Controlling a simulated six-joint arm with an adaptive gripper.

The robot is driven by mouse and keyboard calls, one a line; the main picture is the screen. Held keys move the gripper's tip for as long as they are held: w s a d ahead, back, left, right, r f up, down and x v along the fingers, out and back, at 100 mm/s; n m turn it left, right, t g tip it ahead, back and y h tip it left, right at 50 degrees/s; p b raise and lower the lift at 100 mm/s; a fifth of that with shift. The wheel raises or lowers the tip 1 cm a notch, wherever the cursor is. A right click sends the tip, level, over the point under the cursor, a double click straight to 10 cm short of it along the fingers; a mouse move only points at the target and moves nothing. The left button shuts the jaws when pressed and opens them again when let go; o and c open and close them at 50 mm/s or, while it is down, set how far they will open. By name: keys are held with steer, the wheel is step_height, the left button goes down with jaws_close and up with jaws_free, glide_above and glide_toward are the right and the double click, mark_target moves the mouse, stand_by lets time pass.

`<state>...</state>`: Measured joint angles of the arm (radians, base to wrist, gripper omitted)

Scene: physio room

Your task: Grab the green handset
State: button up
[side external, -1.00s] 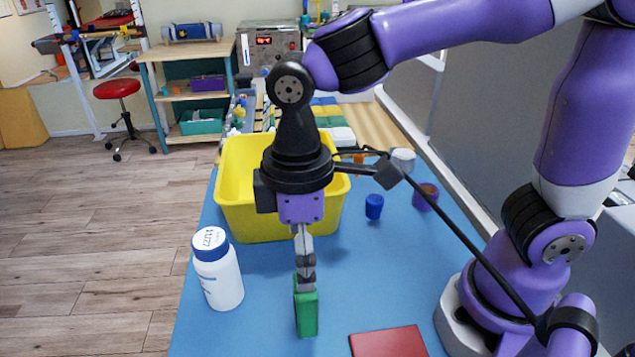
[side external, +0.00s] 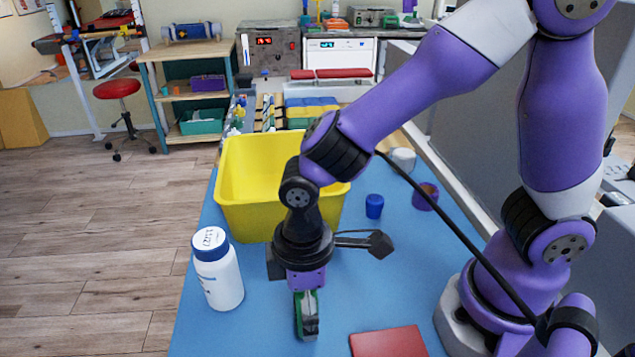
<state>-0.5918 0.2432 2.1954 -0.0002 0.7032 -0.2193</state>
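The green handset (side external: 297,308) stands upright on the blue table top, in the lower middle of the side external view. My gripper (side external: 307,318) points straight down over it. A grey and black finger covers most of the handset's near face, so only green strips show at its edges. The other finger is hidden. I cannot tell whether the fingers press on the handset or stand apart from it.
A white bottle with a blue cap (side external: 218,270) stands close on the left. A yellow bin (side external: 237,205) stands behind my gripper. A red flat object (side external: 388,342) lies at front right. A blue cup (side external: 374,206) and a purple cup (side external: 425,196) stand further back right.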

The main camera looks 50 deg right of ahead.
steer(key=c, duration=0.8)
steer(key=shift+c, duration=0.2)
